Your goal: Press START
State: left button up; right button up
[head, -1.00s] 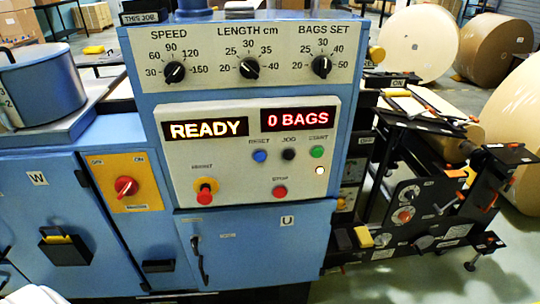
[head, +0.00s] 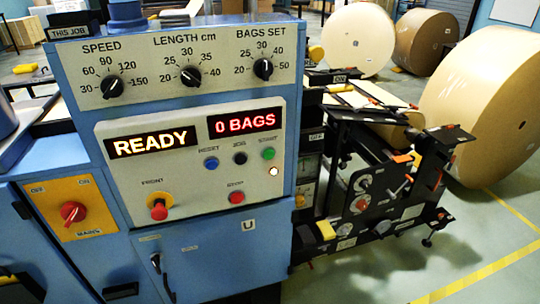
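The green START button (head: 268,154) sits at the right of the control panel (head: 120,176), under its START label. The black JOG button (head: 240,158) and blue RESET button (head: 211,164) are to its left. A lit white lamp (head: 274,171) is just below it. The left display (head: 151,144) reads READY and the right display (head: 246,123) reads 0 BAGS. A red stop button (head: 236,197) and a red front button on a yellow base (head: 159,210) are lower on the panel. Neither of my grippers shows in the head view.
Speed, length and bags-set knobs (head: 264,69) are above the displays. A red mains switch (head: 73,212) is at left. A black roll stand (head: 370,190) stands right of the machine, with large kraft rolls (head: 490,105) behind. The floor at lower right is open.

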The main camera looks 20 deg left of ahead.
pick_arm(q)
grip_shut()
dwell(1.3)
